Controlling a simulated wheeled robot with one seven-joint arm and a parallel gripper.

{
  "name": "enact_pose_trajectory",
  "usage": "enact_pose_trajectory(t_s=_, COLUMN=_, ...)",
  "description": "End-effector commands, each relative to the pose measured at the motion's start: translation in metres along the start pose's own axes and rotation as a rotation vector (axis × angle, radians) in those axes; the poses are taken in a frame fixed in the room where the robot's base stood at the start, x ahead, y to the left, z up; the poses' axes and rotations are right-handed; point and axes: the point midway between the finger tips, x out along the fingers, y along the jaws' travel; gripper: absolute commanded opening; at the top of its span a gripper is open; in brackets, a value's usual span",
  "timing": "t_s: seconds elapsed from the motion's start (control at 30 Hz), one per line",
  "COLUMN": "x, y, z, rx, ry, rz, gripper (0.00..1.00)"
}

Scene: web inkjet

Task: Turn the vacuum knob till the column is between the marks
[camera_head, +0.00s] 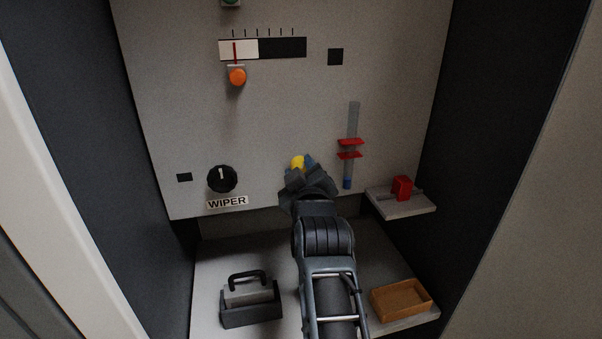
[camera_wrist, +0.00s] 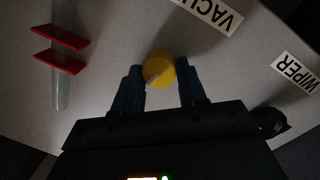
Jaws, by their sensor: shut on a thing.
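My gripper (camera_head: 302,168) is at the panel, shut on the yellow vacuum knob (camera_head: 297,161). In the wrist view the knob (camera_wrist: 160,68) sits between my two dark blue fingers (camera_wrist: 161,78), with a pale pointer mark on its face. The clear upright tube (camera_head: 353,118) is right of the knob in the head view. The vacuum label (camera_wrist: 213,12) shows partly in the wrist view.
A black wiper knob (camera_head: 222,179) and its label (camera_head: 228,202) are to the left. A small shelf with a red block (camera_head: 402,188) juts out at right. A dark caddy (camera_head: 250,306) and a wooden tray (camera_head: 401,299) sit below, either side of my arm.

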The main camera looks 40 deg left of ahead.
Motion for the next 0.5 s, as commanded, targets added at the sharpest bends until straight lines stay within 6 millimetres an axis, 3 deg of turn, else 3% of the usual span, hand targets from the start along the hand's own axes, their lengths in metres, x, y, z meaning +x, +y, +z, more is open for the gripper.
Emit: enact_pose_trajectory(t_s=0.5, x=0.0, y=0.0013, z=0.0009, rx=0.488, ry=-0.033, rz=-0.046, gripper=0.11)
